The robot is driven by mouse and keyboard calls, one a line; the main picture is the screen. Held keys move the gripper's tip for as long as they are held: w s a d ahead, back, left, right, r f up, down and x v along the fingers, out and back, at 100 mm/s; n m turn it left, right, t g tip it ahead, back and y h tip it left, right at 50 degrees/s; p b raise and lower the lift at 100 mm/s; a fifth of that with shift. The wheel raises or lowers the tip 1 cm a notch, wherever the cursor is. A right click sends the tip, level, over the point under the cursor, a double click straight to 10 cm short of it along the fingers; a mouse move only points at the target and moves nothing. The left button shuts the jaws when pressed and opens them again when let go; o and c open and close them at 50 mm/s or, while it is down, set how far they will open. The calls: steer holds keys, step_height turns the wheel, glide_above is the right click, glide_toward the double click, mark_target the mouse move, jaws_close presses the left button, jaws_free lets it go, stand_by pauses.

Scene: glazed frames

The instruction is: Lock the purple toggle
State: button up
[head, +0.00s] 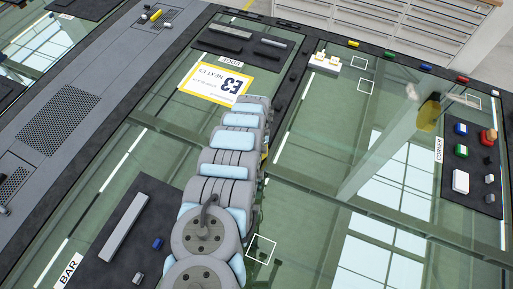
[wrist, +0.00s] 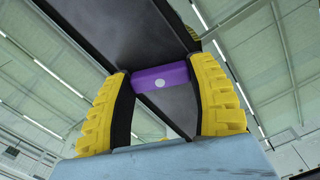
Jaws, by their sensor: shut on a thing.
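In the head view my arm covers the gripper and the toggle. I cannot tell from these frames which position the toggle is in.
In the head view, a dark panel labelled CORNER (head: 475,165) holds several coloured buttons at the right. A panel labelled BAR (head: 105,255) lies at the lower left. A yellow-edged E3 card (head: 215,84) lies beyond. Glass between them is mostly clear.

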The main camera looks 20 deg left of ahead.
steer(key=shift+n, duration=2.3)
steer(key=o, duration=1.2)
steer(key=shift+r, duration=0.1)
steer(key=shift+r, duration=5.9)
